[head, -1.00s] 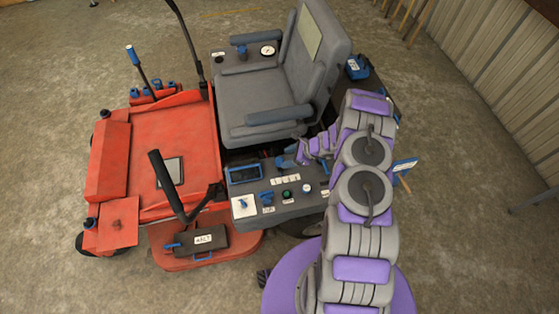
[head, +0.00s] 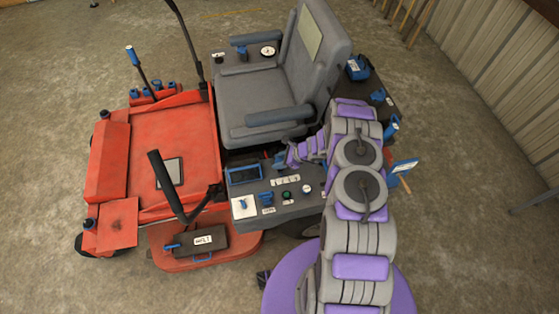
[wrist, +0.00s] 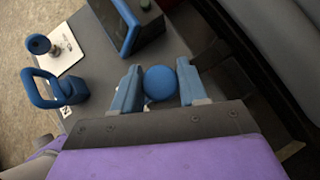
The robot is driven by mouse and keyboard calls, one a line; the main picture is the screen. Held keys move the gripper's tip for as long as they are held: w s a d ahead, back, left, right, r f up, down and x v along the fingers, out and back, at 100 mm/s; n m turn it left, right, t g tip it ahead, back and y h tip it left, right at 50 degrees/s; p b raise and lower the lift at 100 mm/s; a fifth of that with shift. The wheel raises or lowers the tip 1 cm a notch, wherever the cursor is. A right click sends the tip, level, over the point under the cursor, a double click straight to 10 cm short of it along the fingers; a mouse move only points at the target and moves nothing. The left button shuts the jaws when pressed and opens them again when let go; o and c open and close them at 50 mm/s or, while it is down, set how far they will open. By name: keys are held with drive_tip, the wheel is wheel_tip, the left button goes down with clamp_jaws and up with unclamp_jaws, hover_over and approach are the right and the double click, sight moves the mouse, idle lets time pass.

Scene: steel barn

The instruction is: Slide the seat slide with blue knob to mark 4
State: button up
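The blue round knob (wrist: 160,83) of the seat slide shows in the wrist view, between the two blue fingers of my gripper (wrist: 158,85). The fingers lie close on both sides of it. I cannot tell whether they press on it. In the head view my gripper (head: 279,160) is at the inner edge of the dark side console, beside the seat, and its fingers are small and partly hidden. A white strip with marks (head: 285,181) lies on the console just in front of it; its figures are too small to read. The slide's track is not clearly seen.
The grey seat (head: 262,100) and its near armrest (head: 279,116) rise close behind my gripper. The console carries a blue-framed box (head: 244,174), a blue lever on a white plate (head: 243,204), a blue handle (head: 267,197) and a green button (head: 286,194).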

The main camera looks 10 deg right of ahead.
clamp_jaws()
drive_tip(key=shift+d+b, duration=0.45)
drive_tip(key=shift+d, duration=2.9)
drive_tip(key=shift+a, duration=0.15)
drive_tip(key=shift+o, duration=0.7)
unclamp_jaws()
drive_tip(key=o, duration=0.4)
drive_tip(key=shift+d, duration=0.2)
drive_tip(key=shift+c, duration=0.2)
drive_tip(key=shift+r, duration=0.1)
